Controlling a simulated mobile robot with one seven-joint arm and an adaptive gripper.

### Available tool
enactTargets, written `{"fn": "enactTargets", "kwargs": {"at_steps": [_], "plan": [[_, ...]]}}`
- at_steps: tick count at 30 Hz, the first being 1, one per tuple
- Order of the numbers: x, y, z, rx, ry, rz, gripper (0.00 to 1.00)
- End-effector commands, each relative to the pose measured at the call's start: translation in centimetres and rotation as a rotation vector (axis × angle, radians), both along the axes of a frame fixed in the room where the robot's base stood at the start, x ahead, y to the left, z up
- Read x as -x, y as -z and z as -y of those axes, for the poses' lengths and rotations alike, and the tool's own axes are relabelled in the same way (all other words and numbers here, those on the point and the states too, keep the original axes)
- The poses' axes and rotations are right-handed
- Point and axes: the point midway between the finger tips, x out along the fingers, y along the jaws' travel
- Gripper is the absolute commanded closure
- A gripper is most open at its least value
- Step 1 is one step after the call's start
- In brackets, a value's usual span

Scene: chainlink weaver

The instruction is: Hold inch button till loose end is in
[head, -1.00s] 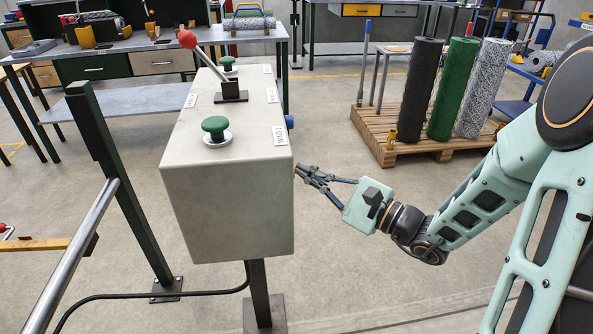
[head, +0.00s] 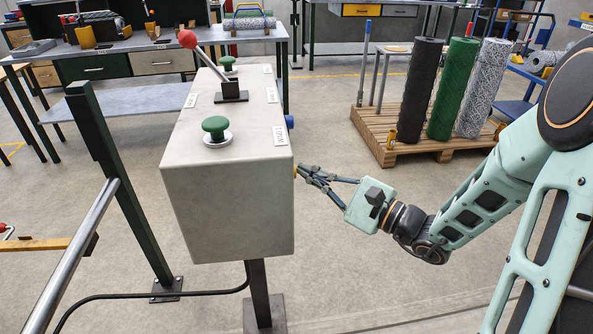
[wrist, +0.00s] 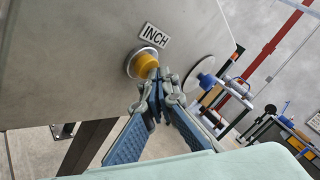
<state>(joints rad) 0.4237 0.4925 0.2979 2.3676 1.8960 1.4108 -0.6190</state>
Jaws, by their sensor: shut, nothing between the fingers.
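The yellow inch button (wrist: 146,66) sits in a silver ring on the side of the grey control box, beside an INCH label (wrist: 154,35) in the wrist view. In the head view only a sliver of the button (head: 295,171) shows at the right edge of the control box (head: 228,200). My gripper (head: 301,170) is shut and empty, its fingertips right at the button. In the wrist view the fingertips (wrist: 160,77) overlap the button's lower right edge; I cannot tell whether they press it. No loose wire end is in view.
A red-knobbed lever (head: 188,39) and green mushroom buttons (head: 215,126) are on the box top. A blue knob (head: 289,121) is on its right side. A pallet (head: 372,144) with mesh rolls stands behind right. The floor between is clear.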

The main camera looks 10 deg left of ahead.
Motion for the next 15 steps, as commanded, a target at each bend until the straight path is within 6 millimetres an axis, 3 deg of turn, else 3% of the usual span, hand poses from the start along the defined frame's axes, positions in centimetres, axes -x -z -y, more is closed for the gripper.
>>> {"fn": "enactTargets", "kwargs": {"at_steps": [7,15], "plan": [[-0.3,0.0,1.3,-0.001,0.001,0.0,1.0],[-0.4,0.0,1.4,0.0,0.0,0.0,1.0]]}}
